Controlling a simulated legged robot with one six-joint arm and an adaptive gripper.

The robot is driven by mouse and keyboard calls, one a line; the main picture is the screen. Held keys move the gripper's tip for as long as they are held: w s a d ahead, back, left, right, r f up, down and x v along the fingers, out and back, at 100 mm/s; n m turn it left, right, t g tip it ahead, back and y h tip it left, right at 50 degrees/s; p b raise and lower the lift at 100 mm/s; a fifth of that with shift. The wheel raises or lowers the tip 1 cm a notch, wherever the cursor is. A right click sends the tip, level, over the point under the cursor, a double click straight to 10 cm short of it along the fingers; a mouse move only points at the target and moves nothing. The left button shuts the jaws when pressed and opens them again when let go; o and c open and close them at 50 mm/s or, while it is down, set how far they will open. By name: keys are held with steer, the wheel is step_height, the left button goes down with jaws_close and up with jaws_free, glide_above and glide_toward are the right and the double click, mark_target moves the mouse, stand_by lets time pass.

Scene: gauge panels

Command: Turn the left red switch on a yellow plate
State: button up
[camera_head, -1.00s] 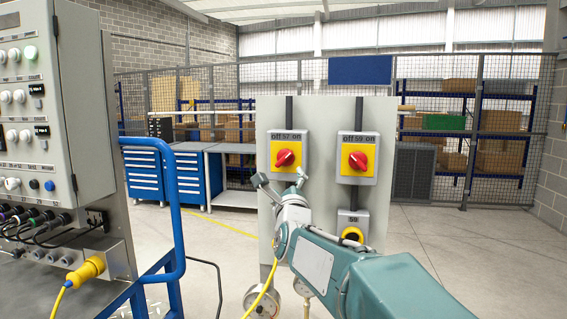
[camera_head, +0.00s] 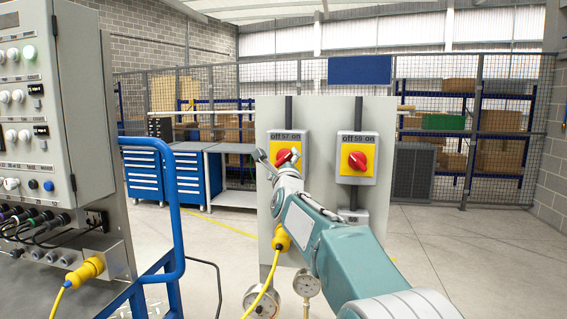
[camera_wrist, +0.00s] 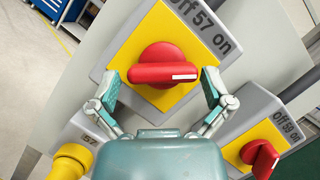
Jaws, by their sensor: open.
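The left red switch (camera_head: 284,158) sits on a yellow plate on the box labelled "off 57 on", on the grey panel (camera_head: 323,112). In the wrist view this red switch (camera_wrist: 164,68) is in the upper middle, its white mark pointing right in the tilted picture. My gripper (camera_head: 277,158) is in front of it, hiding part of it and its plate. In the wrist view my gripper (camera_wrist: 160,84) is open, one finger on either side of the red handle. Whether the fingers touch it I cannot tell.
A second red switch (camera_head: 357,160), labelled 59, is to the right on the same panel. A yellow plug (camera_head: 282,240) with a cable hangs below switch 57, near my wrist. A grey control cabinet (camera_head: 55,90) and a blue rail (camera_head: 178,230) stand at left.

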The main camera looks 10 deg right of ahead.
steer(key=shift+c, duration=0.3)
steer(key=c, duration=0.8)
